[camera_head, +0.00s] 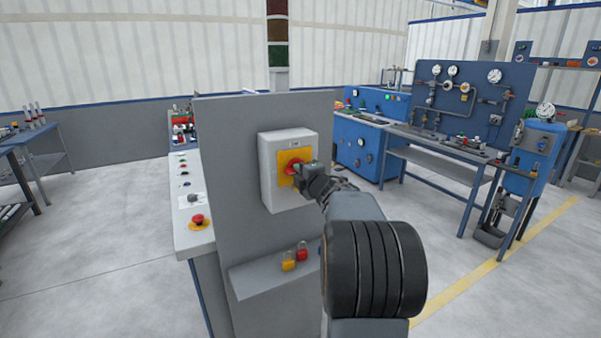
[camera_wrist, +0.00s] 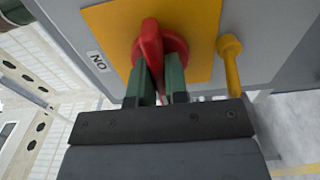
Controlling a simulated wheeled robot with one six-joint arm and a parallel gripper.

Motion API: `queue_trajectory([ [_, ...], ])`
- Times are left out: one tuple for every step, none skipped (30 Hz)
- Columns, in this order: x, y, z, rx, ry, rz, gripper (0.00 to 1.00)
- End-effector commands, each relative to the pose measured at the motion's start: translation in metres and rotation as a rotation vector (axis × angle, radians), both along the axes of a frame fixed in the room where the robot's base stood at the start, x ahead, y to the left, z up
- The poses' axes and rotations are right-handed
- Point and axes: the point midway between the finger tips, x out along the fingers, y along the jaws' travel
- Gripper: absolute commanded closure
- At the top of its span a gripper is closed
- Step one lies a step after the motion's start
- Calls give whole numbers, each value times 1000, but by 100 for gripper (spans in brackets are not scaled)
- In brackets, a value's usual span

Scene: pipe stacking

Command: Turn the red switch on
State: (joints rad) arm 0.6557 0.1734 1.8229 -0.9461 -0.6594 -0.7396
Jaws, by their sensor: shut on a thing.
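The red switch (camera_head: 292,165) sits on a yellow plate on the front of a light grey box (camera_head: 284,140), which is mounted on a grey panel. In the wrist view, its red handle (camera_wrist: 151,42) stands out from a round red base on the yellow plate (camera_wrist: 198,22). An ON label (camera_wrist: 98,61) is left of the plate, and the handle does not point at it. My gripper (camera_head: 303,173) is at the switch. In the wrist view, the green fingers of my gripper (camera_wrist: 161,75) are shut on the handle, one on each side. The fingers hide part of the handle.
A yellow pin-like part (camera_wrist: 230,62) stands beside the plate, right of my fingers. Padlocks (camera_head: 295,259) hang on a ledge below the box. A console with a red emergency button (camera_head: 198,220) is at the left. A blue workbench (camera_head: 440,150) stands at the right.

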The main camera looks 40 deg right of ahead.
Motion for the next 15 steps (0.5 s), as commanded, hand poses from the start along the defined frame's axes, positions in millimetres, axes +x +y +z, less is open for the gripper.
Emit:
queue_trajectory([
  [0, 0, 0, 0, 0, 0, 100],
  [0, 0, 0, 0, 0, 0, 100],
  [0, 0, 0, 0, 0, 0, 100],
  [0, 0, 0, 0, 0, 0, 100],
  [0, 0, 0, 0, 0, 0, 100],
  [0, 0, 0, 1, 0, 0, 100],
  [0, 0, 0, 3, 0, 0, 100],
  [0, 0, 0, 5, -1, 0, 100],
  [0, 0, 0, 11, -1, 0, 100],
  [0, 0, 0, 17, -2, 0, 100],
  [0, 0, 0, 26, -4, 0, 100],
  [0, 0, 1, 40, -5, 0, 100],
  [0, 0, 1, 51, -7, 0, 100],
  [0, 0, 1, 66, -9, 0, 100],
  [0, 0, 1, 88, -12, 0, 100],
])
